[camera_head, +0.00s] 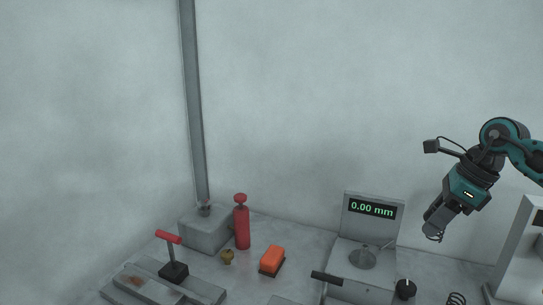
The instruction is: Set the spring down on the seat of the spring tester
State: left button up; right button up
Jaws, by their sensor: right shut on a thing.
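The spring tester (358,230) is a grey device with a green display reading 0.00 mm. Its round seat (362,258) shows below the display with nothing on it. My right gripper (434,232) hangs in the air to the right of the tester, pointing down and left. It is shut on a dark wire spring (437,238), whose coils show just below the fingertips. The spring is well above the bench and apart from the seat. My left gripper is out of view.
Another coiled spring (455,299) lies at the bottom edge. A black knob (405,289) stands by the tester, with a black handle (326,278) in front. An orange block (272,260), red cylinder (242,226) and red-handled lever (171,254) are left. A light housing (522,265) stands right.

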pick_arm(q)
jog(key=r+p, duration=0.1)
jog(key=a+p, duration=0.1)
jog(key=p, duration=0.1)
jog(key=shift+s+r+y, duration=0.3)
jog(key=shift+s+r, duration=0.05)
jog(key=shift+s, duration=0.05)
pick_arm(e)
jog(key=s+a+f+n+g+h, duration=0.2)
jog(key=s+a+n, duration=0.3)
jog(key=a+n, duration=0.3)
jog(key=s+a+f+n+g+h, duration=0.1)
jog(key=s+a+f+n+g, duration=0.3)
jog(key=a+n, duration=0.5)
jog(key=s+n+g, duration=0.1)
jog(key=n, duration=0.7)
jog(key=shift+s+h, duration=0.3)
jog(key=shift+h, duration=0.1)
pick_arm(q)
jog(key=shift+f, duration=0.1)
pick_arm(e)
jog(key=shift+a, duration=0.25)
jog(key=shift+d, duration=0.2)
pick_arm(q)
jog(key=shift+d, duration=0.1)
